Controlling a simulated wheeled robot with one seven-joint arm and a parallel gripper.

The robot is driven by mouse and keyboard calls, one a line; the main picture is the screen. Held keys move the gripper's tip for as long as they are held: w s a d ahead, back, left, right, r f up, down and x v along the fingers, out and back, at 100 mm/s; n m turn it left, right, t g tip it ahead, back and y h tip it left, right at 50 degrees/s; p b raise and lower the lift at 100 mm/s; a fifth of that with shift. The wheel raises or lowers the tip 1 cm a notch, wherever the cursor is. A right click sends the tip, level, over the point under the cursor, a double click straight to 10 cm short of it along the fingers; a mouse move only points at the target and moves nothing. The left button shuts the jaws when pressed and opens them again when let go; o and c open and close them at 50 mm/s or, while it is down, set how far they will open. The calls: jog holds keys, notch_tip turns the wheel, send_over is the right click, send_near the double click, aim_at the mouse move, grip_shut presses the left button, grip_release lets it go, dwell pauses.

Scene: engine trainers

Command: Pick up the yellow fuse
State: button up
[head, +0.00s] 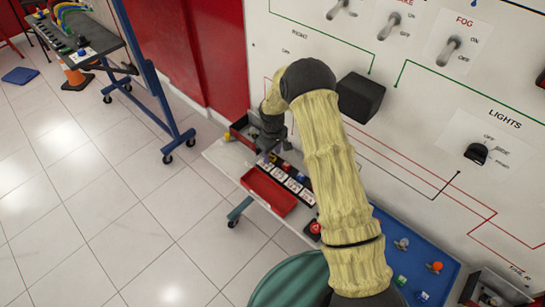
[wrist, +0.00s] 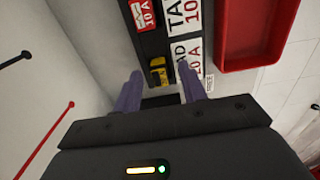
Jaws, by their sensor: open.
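The yellow fuse (wrist: 157,72) sits in a black holder strip (wrist: 152,42) in the wrist view, beside a white label marked 10 A. In the head view a small yellow spot (head: 272,157) at the strip's far end looks like the same fuse, partly hidden by my arm. My gripper (wrist: 160,80) is open. Its two purple fingers show left and right of the yellow fuse in the wrist view, with nothing held. I cannot tell how far above the fuse the fingertips are. In the head view my gripper (head: 270,138) is over the table's far end, and its fingers are hard to make out.
A red fuse (wrist: 143,14) sits further along the strip. A red tray (head: 269,191) lies beside it on the white table. A red-sided box (head: 238,129) is at the far end. The white switch panel (head: 420,130) stands close to the right. Open floor is left.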

aim_at(271, 155)
jog(key=shift+c, duration=0.2)
grip_shut()
jog(key=shift+r, duration=0.1)
jog(key=shift+a+r, duration=0.15)
notch_tip(271, 155, up, 7)
jog(key=shift+f+b, duration=0.1)
jog(key=shift+b, duration=0.75)
jog(key=s+a+b, duration=0.3)
jog(key=s+a, duration=1)
jog(key=s, duration=0.1)
jog(key=shift+a+f, duration=0.15)
jog(key=shift+a, duration=0.25)
jog(key=shift+s, duration=0.1)
notch_tip(271, 155, up, 6)
jog(key=p, duration=0.5)
